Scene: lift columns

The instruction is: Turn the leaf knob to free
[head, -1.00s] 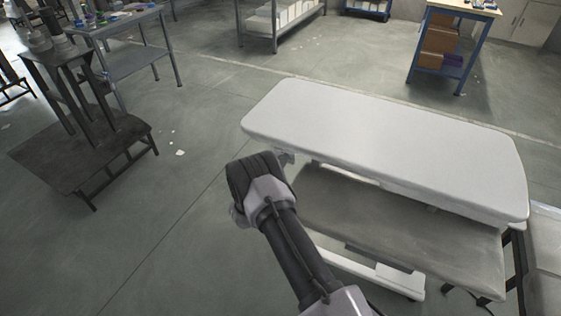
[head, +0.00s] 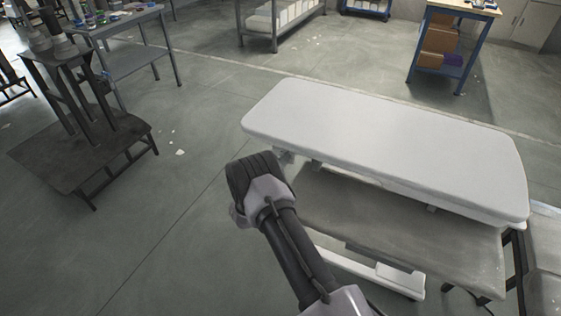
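A long white tabletop (head: 385,140) with rounded corners stands on the right. A grey leaf-like panel (head: 400,225) lies lower, along its near side. My arm reaches up from the bottom centre, and its dark wrist (head: 255,180) is at the near left corner of the white top. A small grey part shows between the wrist and the table's edge; I cannot tell whether it belongs to my gripper or the table. My gripper's fingers are hidden behind the wrist. I cannot make out the leaf knob, so its setting and any contact with it are unclear.
A white base bar (head: 370,272) lies low under the grey panel. A dark stand (head: 85,150) with upright posts is at the left, a workbench (head: 125,25) behind it. A blue-framed bench (head: 445,50) is at the back right.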

